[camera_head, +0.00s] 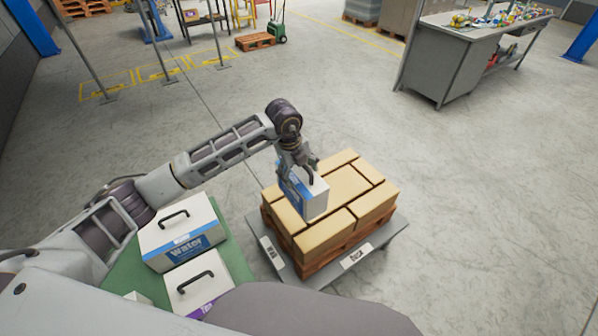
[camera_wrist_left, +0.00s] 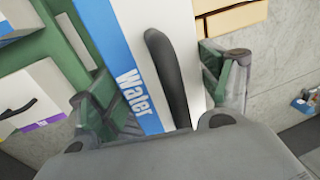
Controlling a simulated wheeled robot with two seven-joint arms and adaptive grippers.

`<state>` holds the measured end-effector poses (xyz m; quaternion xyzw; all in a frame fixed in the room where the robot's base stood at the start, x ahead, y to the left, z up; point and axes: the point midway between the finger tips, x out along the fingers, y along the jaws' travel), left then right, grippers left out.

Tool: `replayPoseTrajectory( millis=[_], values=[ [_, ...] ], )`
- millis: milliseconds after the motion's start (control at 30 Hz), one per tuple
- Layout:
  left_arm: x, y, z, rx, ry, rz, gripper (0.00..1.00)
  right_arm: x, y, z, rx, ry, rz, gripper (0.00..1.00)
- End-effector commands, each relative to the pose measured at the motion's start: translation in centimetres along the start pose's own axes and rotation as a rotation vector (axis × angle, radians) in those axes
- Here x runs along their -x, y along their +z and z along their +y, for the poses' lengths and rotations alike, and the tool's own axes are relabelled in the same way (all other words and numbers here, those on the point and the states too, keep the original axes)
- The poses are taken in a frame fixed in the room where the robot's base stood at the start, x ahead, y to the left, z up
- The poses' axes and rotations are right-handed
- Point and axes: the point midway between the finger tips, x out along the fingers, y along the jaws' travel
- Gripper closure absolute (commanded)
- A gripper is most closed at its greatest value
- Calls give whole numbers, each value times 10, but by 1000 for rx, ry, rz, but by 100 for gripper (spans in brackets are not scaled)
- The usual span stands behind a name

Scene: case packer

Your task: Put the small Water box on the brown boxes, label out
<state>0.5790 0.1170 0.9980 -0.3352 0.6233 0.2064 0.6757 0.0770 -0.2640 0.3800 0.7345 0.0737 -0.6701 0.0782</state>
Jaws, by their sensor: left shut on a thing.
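The small Water box (camera_head: 310,197) is white with a blue label band and a dark handle on top. My left gripper (camera_head: 302,168) is shut on it from above and holds it at the near left part of the brown boxes (camera_head: 345,185). I cannot tell whether its underside touches them. In the left wrist view the box (camera_wrist_left: 118,60) sits between the fingers of the left gripper (camera_wrist_left: 165,90), with "Water" readable on the blue band. In the head view the blue label faces left and toward me. My right gripper is not in view.
The brown boxes lie on a wooden pallet on a grey platform (camera_head: 372,254) with white labels. A larger Water box (camera_head: 184,232) and a white box with a purple label (camera_head: 196,284) stand on a green surface (camera_head: 122,277) at left. Open floor lies to the right.

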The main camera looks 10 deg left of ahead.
Motion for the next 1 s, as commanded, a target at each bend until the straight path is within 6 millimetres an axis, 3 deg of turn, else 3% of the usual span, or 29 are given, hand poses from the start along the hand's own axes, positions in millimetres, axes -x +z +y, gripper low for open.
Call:
replayPoseTrajectory(
  millis=[467,1000],
  values=[
    [-3,0,0,-1,-2,-1,85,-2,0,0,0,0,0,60],
    [-43,0,8,-1,-1,0,85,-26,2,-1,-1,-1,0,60]
  ],
)
